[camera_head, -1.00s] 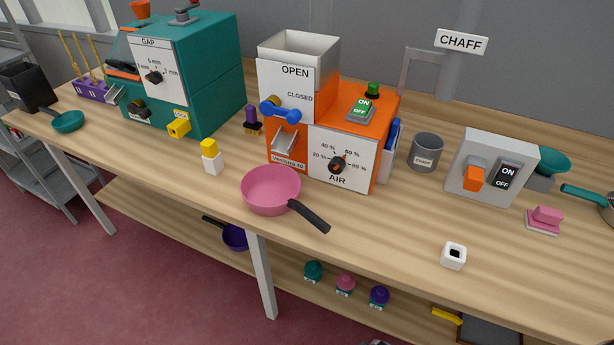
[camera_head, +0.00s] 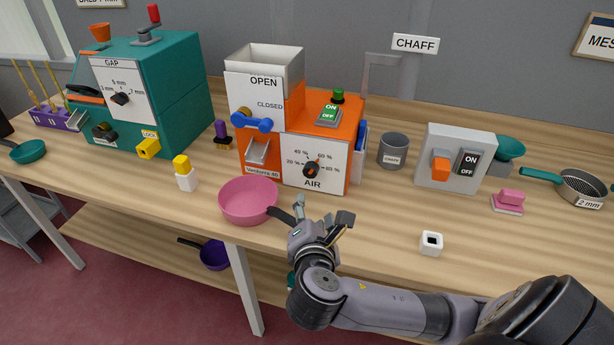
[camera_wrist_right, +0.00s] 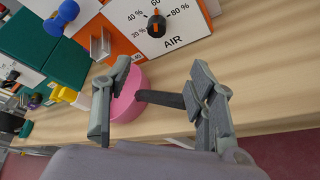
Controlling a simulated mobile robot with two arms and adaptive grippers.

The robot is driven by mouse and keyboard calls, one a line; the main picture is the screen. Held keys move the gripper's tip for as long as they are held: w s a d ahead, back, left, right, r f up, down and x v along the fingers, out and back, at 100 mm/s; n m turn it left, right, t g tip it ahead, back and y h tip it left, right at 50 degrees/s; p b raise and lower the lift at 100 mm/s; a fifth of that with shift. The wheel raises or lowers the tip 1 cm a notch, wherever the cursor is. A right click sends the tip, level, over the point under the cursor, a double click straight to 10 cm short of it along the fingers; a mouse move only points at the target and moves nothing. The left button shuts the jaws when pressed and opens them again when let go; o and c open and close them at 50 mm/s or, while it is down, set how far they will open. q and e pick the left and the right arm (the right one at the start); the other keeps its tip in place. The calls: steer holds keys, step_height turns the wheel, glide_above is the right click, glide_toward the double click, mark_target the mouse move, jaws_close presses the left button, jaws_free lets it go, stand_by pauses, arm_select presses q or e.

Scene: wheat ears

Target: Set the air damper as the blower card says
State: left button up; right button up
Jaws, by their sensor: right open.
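The orange blower (camera_head: 345,125) stands mid-table with a white AIR dial plate (camera_head: 300,182) marked 20% to 80%. The black air damper knob (camera_head: 312,169) has an orange mark; it seems to point upward, toward the 60% side, but I cannot tell exactly. The knob also shows in the right wrist view (camera_wrist_right: 156,27). A small label (camera_head: 262,173) under the chute seems to read "Ventorra 40". A blue-and-white item (camera_head: 361,138) hangs on the blower's right side; its text is unreadable. My right gripper (camera_head: 323,214) is open and empty, in front of and below the dial.
The pink pan (camera_head: 247,202) stands before the blower, its black handle (camera_wrist_right: 160,98) lying between my fingers in the right wrist view, apparently ungripped. A grey chaff cup (camera_head: 393,152), switch box (camera_head: 446,158) and white block (camera_head: 431,243) are right. The teal mill (camera_head: 175,95) is left.

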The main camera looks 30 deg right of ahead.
steer(key=p, duration=0.2)
glide_toward(311, 173)
steer(key=x, duration=0.8)
steer(key=shift+w, duration=0.1)
steer(key=shift+c, duration=0.4)
